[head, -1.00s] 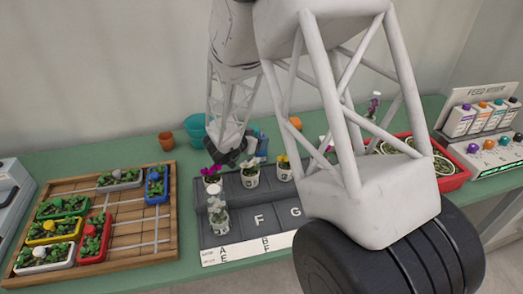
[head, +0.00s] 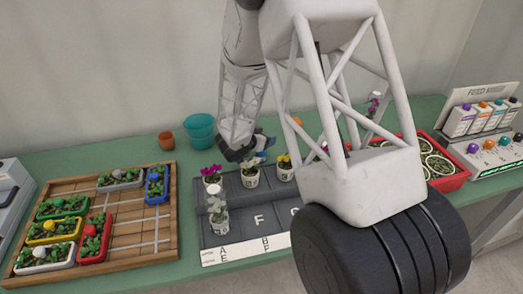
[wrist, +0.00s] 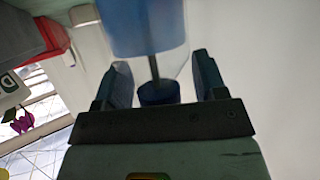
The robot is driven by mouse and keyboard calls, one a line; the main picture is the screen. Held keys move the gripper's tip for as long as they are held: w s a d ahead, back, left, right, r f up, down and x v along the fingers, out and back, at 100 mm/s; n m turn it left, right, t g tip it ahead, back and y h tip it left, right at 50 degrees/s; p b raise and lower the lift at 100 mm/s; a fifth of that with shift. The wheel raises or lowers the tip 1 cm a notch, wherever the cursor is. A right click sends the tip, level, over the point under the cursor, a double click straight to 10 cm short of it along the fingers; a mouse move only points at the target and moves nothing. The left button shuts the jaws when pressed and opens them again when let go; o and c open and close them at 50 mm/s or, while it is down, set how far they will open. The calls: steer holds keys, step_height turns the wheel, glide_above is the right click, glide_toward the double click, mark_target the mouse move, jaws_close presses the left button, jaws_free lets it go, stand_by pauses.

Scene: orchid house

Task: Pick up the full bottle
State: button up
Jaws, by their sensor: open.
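My gripper (head: 262,153) is low over the back of the dark tray, its fingers pointing right. In the wrist view my gripper (wrist: 164,80) is open, with one blue finger on each side. A bottle-like blue thing (wrist: 145,28) shows between and beyond the fingers, with a pale translucent body, a thin stem and a dark blue end piece. The fingers are apart from it. Whether it is full I cannot tell. In the head view only a bluish patch shows at my gripper. White bottles with coloured caps (head: 462,121) stand on the feed mixer at right.
A wooden tray (head: 135,225) with coloured planters is at left. Teal pots (head: 200,130) and a terracotta pot (head: 166,141) stand behind. A red tray (head: 452,181) is at right.

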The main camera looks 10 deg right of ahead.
stand_by(0.5)
steer(key=shift+f, duration=0.1)
jaws_close()
